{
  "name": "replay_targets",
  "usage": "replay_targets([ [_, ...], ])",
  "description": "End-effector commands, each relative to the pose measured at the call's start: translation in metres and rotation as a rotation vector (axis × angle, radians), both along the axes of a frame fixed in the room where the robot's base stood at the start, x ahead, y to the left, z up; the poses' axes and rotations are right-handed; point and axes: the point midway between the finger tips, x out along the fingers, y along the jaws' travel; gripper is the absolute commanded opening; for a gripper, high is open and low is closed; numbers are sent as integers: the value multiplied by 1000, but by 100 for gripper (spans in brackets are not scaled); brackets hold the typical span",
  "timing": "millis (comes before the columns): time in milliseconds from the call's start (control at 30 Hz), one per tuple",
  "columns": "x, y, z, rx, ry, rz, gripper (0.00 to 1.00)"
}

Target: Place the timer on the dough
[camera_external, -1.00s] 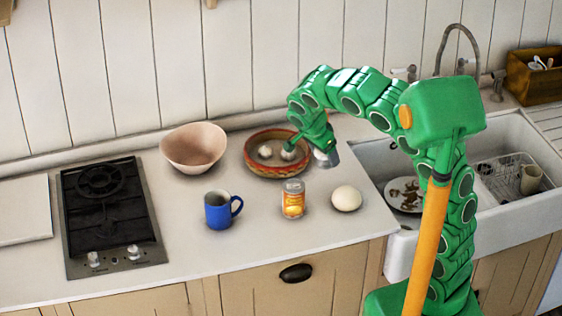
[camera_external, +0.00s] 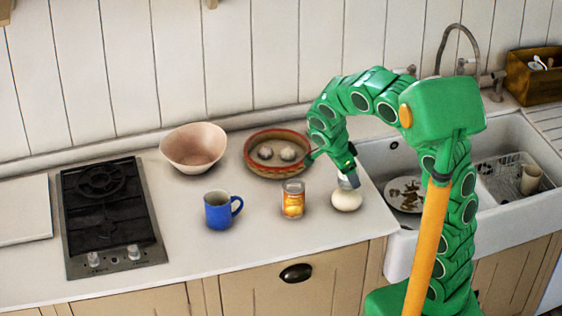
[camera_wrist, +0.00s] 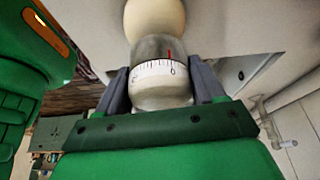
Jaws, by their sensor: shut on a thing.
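My gripper (camera_external: 347,182) is over the round cream-coloured dough (camera_external: 346,200) near the right part of the counter. In the wrist view my gripper (camera_wrist: 158,88) has its two grey fingers shut on the sides of the timer (camera_wrist: 160,72), a silver and white cylinder with a numbered scale and a red mark. The dough also shows in the wrist view (camera_wrist: 155,18), just beyond the timer's end. In the external view only a small part of the timer shows, close above the dough's top. I cannot tell whether the two touch.
Behind are a red-rimmed dish (camera_external: 252,161) with two pale bulbs and a pink bowl (camera_external: 193,150). A gas hob (camera_external: 105,215) is at left, the sink (camera_external: 398,258) at right.

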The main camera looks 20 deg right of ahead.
Motion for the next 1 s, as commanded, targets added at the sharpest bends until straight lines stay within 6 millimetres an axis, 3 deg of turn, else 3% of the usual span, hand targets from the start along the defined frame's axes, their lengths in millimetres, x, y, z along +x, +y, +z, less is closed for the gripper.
replay_targets([
  [133,-1,0,-16,-1,2,0,24],
  [500,0,0,-20,0,0,0,24],
  [533,0,0,-20,0,0,0,70],
  [600,0,0,-20,0,0,0,80],
  [700,0,0,-20,0,0,0,94],
  [1000,0,0,-19,0,0,0,94],
])
